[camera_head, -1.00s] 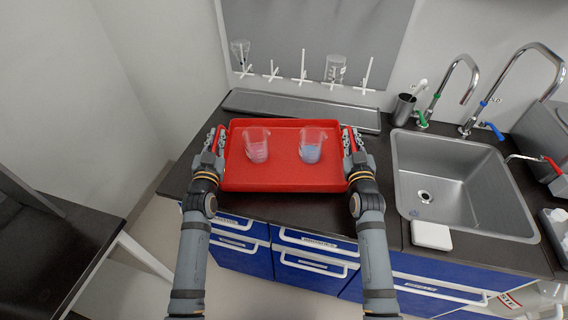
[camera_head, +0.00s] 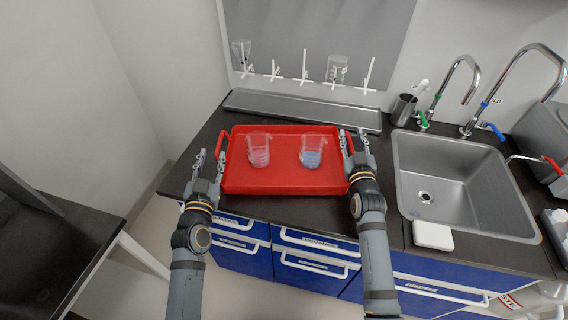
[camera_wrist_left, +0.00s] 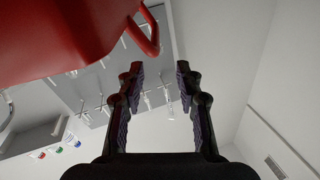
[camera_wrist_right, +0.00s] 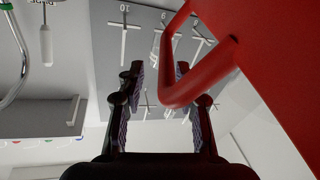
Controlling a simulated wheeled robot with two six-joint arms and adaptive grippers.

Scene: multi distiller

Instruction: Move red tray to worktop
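The red tray (camera_head: 285,181) lies on the dark worktop (camera_head: 300,207) left of the sink, carrying a beaker with pink contents (camera_head: 259,153) and a beaker with blue contents (camera_head: 312,154). My left gripper (camera_head: 208,163) is open and empty, just left of the tray's left handle (camera_head: 221,143). In the left wrist view this handle (camera_wrist_left: 150,32) lies outside the spread fingers (camera_wrist_left: 158,82). My right gripper (camera_head: 353,143) is open at the right handle (camera_head: 349,139). In the right wrist view the handle (camera_wrist_right: 180,98) reaches between the spread fingers (camera_wrist_right: 160,82); contact is unclear.
A drying rack (camera_head: 304,70) with pegs and glassware is on the wall behind a grey ledge (camera_head: 300,108). The sink (camera_head: 455,180) with taps lies to the right. A dark cup (camera_head: 403,109) stands by the taps. Blue drawers (camera_head: 315,262) are below the front edge.

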